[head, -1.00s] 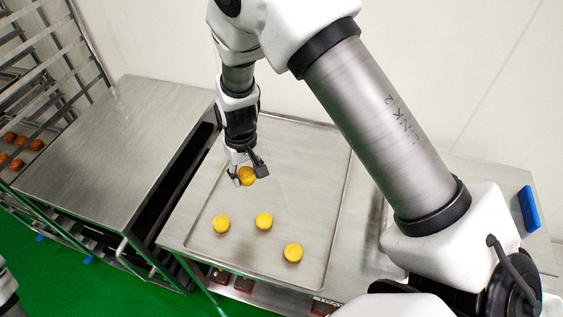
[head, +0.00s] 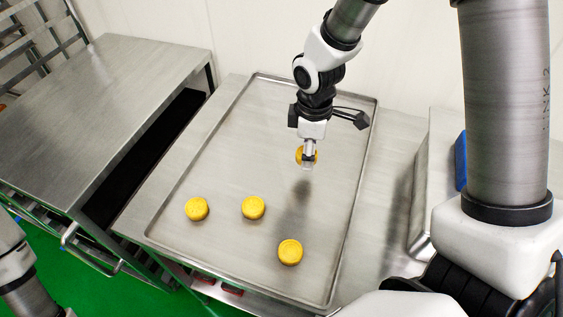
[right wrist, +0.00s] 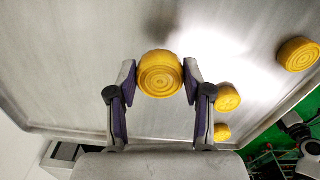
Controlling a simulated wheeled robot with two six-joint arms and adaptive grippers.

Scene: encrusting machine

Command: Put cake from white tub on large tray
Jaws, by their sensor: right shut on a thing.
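My right gripper (head: 309,159) is shut on a round yellow cake (head: 300,154) and holds it above the far right part of the large metal tray (head: 215,145); a shadow lies below it. In the right wrist view the held cake (right wrist: 159,74) sits between the two fingertips, its ringed face showing. Three more yellow cakes lie apart on the tray: one at the left (head: 196,208), one in the middle (head: 253,207) and one near the front (head: 290,252). I see no white tub. Part of my left arm shows at the lower left, its gripper out of sight.
A steel-topped cabinet (head: 95,110) stands left of the tray table, with a dark gap between. A rack (head: 35,40) is at the far left. A metal box-like part (head: 422,190) and a blue item (head: 460,160) are at the right. The tray's back left is bare.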

